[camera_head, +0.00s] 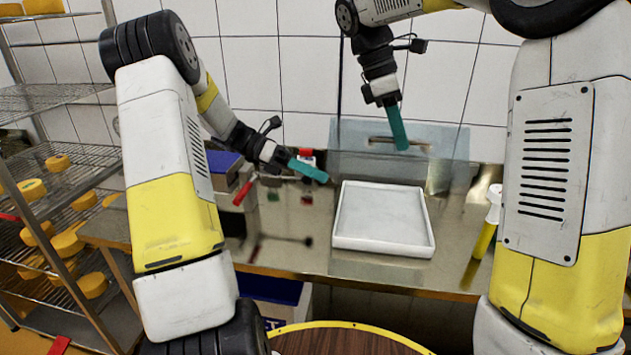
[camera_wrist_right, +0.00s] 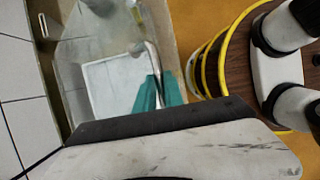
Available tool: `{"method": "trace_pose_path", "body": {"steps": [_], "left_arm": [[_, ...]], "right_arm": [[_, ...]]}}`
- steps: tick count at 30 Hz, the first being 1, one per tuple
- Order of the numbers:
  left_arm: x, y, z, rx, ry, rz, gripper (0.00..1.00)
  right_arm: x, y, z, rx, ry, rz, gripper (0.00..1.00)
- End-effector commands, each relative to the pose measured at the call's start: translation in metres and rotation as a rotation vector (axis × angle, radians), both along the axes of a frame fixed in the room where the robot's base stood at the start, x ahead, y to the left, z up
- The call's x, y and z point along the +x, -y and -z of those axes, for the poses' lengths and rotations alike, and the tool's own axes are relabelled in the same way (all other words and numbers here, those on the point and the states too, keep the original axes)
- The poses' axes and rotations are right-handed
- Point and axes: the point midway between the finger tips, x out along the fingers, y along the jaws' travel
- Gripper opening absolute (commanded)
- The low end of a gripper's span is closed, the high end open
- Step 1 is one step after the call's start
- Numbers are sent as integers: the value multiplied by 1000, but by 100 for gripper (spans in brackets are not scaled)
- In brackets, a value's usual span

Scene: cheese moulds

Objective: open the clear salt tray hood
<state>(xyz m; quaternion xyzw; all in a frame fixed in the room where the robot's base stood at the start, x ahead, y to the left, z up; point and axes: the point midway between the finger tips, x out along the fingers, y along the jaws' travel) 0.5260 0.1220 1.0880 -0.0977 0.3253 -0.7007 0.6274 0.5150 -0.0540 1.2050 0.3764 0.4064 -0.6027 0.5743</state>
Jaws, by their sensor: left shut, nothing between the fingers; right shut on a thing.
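The clear hood (camera_head: 350,160) stands raised behind the white salt tray (camera_head: 337,243), near the tiled wall. The tray's top is uncovered in the head view. In the right wrist view, the teal fingers of this gripper (camera_wrist_right: 160,92) are close together, with the clear hood (camera_wrist_right: 72,75) and tray (camera_wrist_right: 115,85) beyond. My left gripper (camera_head: 318,175) is shut and empty, left of the hood above the counter.
A bottle with yellow contents (camera_head: 485,235) stands right of the tray. A red-handled tool (camera_head: 243,192) and blue-topped boxes (camera_head: 222,165) are at the left. Wire shelves (camera_head: 60,92) with yellow cheeses stand far left. A round yellow-rimmed wooden top (camera_head: 350,343) is in front.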

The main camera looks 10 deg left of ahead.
Motion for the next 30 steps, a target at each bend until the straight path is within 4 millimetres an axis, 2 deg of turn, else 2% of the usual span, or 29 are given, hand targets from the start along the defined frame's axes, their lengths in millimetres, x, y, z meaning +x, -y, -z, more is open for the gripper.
{"method": "trace_pose_path", "body": {"steps": [5, 6, 9, 20, 25, 30], "left_arm": [[3, 1, -3, -5, 7, -5, 0], [3, 1, -3, -6, 8, -5, 0], [3, 1, -3, -6, 8, -6, 0], [2, 1, -2, -4, 6, -4, 0], [2, 1, -2, -4, 5, -3, 0], [2, 1, -1, -4, 4, -3, 0]], "right_arm": [[4, 1, 4, 0, 7, 0, 0], [4, 1, 4, -1, 6, 1, 19], [3, 0, 3, 0, 5, -1, 34], [2, -3, -1, 3, 5, -5, 34], [4, -12, -23, 4, 7, -5, 34], [6, -27, -58, 4, 8, -4, 34]]}}
